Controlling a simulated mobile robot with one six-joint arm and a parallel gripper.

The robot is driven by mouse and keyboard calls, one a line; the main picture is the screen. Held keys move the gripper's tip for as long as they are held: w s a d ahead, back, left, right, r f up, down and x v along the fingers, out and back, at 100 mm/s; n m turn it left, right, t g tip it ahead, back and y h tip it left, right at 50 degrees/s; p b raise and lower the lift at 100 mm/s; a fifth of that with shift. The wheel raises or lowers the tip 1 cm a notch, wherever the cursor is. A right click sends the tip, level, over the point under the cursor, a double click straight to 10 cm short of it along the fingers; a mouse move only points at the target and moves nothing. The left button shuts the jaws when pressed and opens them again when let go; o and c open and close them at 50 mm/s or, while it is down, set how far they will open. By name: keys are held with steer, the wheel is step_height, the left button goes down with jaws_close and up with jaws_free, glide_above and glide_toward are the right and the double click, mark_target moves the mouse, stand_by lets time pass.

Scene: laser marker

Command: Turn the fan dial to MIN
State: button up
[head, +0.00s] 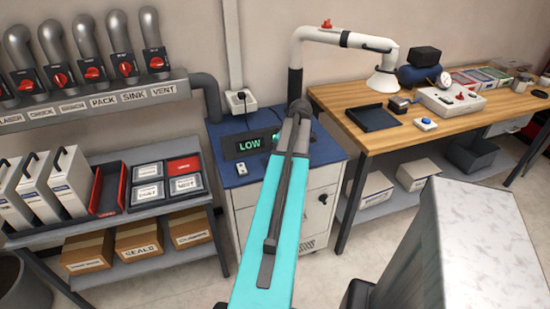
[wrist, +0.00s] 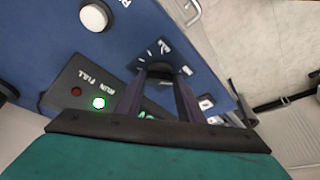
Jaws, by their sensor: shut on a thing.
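In the wrist view, my gripper (wrist: 159,84) is shut on the dark fan dial (wrist: 160,69), with one finger on each side of it. The dial sits on a dark plate with light tick marks and letters, partly covered by the fingers. I cannot read which mark the dial points to. In the head view, my teal arm hides the dial and the gripper tips. A dark display (head: 248,146) on the blue cabinet top reads LOW in green.
A panel marked RUN and FULL has a lit green lamp (wrist: 98,103) and an unlit red lamp (wrist: 76,91). A white round knob (wrist: 93,16) is nearby. A wooden bench (head: 350,96) stands right of the cabinet, and a shelf rack (head: 130,209) left.

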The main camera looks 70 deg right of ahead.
steer(key=shift+s+f+n+y, duration=0.1)
steer(key=shift+s+n+y, duration=0.15)
steer(key=shift+n, duration=0.25)
steer(key=o, duration=1)
steer(key=shift+o, duration=0.3)
steer(key=shift+w, duration=0.1)
steer(key=b+v, duration=0.2)
steer(key=v, duration=1.2)
steer(key=shift+d, duration=0.1)
